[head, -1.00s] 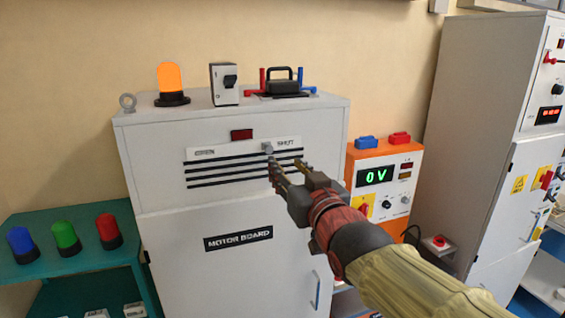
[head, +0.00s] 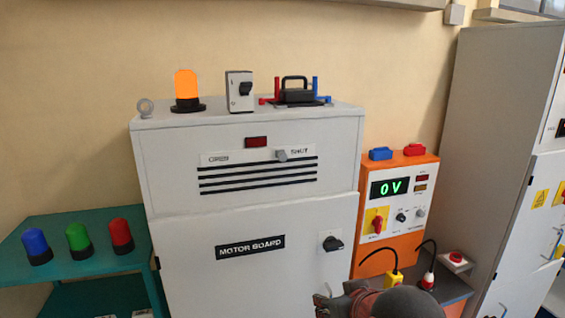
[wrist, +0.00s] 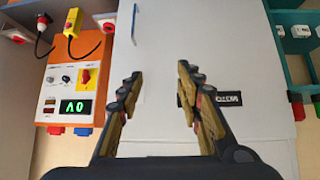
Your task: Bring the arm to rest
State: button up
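My gripper shows in the wrist view (wrist: 158,85) with its two fingers well apart and nothing between them. In the head view only a part of my arm shows at the bottom edge, right of centre; the fingertips are not clearly seen there. The white motor board cabinet (head: 180,250) stands in front of me, its label reading MOTOR BOARD. The cabinet also fills the middle of the wrist view (wrist: 220,55), which is upside down. My gripper appears apart from the cabinet door.
An orange unit (head: 400,215) reading 0 V stands right of the cabinet, with cables below it. A lit orange beacon (head: 186,88) and a switch box (head: 240,92) stand on top. Blue, green and red lamps (head: 78,237) sit on a teal shelf at left.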

jog(key=s+d+f+m+g+b, duration=0.1)
jog(key=s+d+f+b, duration=0.3)
jog(key=s+f, duration=0.3)
jog(key=s+d+f+m+g+h+b, duration=0.1)
jog(key=s+d+f+b, duration=0.3)
jog(key=s+f, duration=0.4)
jog(key=shift+s+f+g+h, duration=0.15)
jog(key=shift+s+g+h, duration=0.2)
jog(key=shift+g, duration=0.35)
dwell(2.2)
